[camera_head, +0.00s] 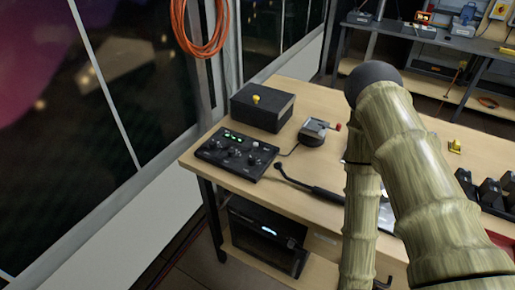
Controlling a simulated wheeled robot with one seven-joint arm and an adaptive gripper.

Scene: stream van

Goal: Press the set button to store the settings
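A black control panel (236,153) with several knobs and small green lit displays lies near the table's left corner. Behind it stands a black box (262,108) with a small yellow knob or button (256,99) on top. A small grey device with a red-tipped lever (315,131) sits right of the panel. No label is readable, so I cannot tell which control is the set button. My arm fills the right half of the picture, right of these devices. My gripper is not visible; the forearm runs out at the bottom edge.
The wooden table (211,169) is bare around the panel. A black handle-like rod with a cable (313,189) lies in front. A small yellow item (454,146) and black objects (490,191) lie at right. A window wall runs along the left.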

